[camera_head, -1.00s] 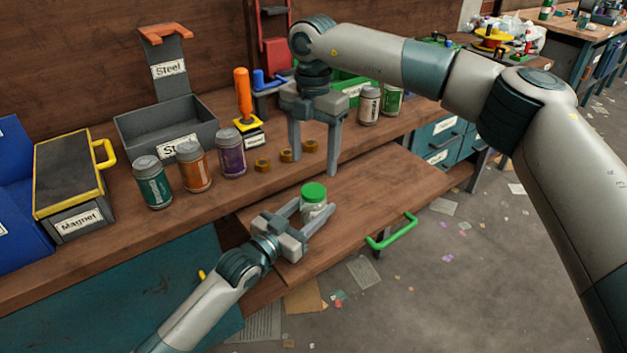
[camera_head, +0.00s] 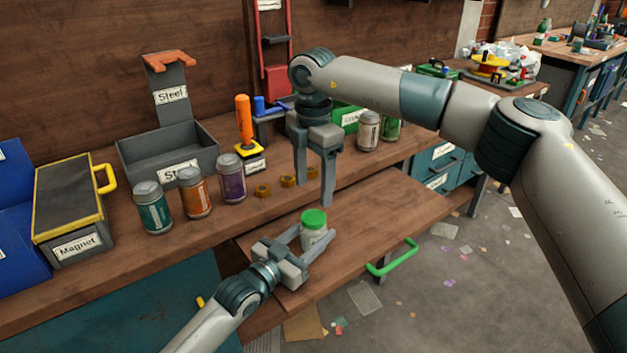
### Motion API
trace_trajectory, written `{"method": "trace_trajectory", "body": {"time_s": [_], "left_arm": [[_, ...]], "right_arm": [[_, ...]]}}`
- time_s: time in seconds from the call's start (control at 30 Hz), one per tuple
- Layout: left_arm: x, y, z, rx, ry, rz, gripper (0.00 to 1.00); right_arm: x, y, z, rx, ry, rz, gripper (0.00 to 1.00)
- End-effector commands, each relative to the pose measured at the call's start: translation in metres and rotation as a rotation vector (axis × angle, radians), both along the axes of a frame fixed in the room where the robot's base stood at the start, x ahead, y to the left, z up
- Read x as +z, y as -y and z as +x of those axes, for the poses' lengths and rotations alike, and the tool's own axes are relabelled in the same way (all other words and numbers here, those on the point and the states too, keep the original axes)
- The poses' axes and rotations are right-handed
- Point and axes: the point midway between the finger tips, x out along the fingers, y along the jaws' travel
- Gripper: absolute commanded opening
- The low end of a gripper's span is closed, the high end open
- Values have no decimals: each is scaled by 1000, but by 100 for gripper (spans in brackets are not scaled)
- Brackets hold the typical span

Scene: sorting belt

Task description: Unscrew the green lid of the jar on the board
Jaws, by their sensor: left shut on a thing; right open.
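The jar (camera_head: 312,238) stands upright on the wooden board (camera_head: 385,222), its green lid (camera_head: 314,218) on top.
Teal (camera_head: 153,208), orange (camera_head: 195,193) and purple (camera_head: 232,178) cans stand left on the bench. Brass nuts (camera_head: 287,181) lie behind the board. A green handle (camera_head: 392,258) is on the board's front edge. More cans (camera_head: 369,131) stand right of my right gripper.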

Motion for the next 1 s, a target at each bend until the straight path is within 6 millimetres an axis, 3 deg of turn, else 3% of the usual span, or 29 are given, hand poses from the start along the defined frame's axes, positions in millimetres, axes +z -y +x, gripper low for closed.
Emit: {"method": "trace_trajectory", "body": {"time_s": [0.6, 1.0], "left_arm": [[0, 0, 0, 0, 0, 0, 0], [0, 0, 0, 0, 0, 0, 0]], "right_arm": [[-68, 1, 0, -1, 0, -1, 62], [-75, 1, 0, -1, 0, 0, 62]]}}
